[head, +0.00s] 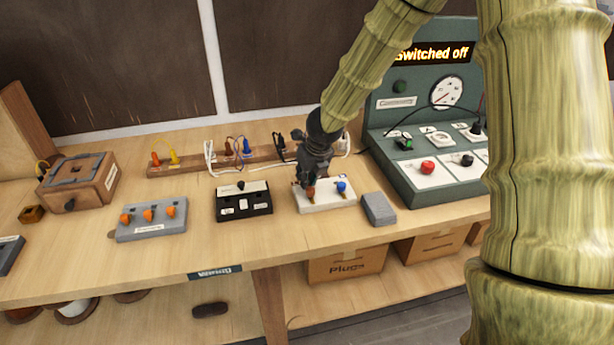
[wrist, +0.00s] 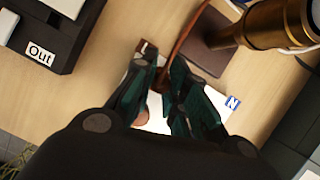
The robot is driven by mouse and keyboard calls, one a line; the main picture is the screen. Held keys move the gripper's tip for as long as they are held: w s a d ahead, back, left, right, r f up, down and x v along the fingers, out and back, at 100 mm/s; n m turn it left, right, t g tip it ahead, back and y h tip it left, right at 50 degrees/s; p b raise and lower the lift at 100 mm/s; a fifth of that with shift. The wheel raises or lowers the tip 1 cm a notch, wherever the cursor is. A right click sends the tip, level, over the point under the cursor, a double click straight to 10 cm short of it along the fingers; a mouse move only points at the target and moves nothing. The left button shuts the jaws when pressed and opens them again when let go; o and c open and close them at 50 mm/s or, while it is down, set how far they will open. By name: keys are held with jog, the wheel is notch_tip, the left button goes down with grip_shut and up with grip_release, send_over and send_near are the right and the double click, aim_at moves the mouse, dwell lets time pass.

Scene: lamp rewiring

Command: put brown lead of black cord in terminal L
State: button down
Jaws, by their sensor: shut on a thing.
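The white terminal block (head: 326,205) lies on the bench. It has a blue post (head: 341,187) on the right and a brownish post (head: 310,192) on the left, under my gripper (head: 308,180). In the wrist view the white block shows in part behind the fingers, with a blue N label (wrist: 233,102) at its right. My gripper (wrist: 166,75) is shut on a thin brown lead (wrist: 182,42), low over the block's left side. The lead curves up and away from the fingers. Its tip and the L terminal's opening are hidden by the fingers.
A black box (head: 243,203) stands left of the block and a grey block (head: 378,209) close to its right. Behind are a wooden rack (head: 190,166) with coloured plugs and cords, and a green test panel (head: 430,180) reading "Switched off". The front bench strip is clear.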

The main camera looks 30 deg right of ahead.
jog(key=shift+f, duration=0.3)
jog(key=c, duration=1.3)
grip_release()
jog(key=shift+c, duration=0.2)
jog(key=v, duration=1.2)
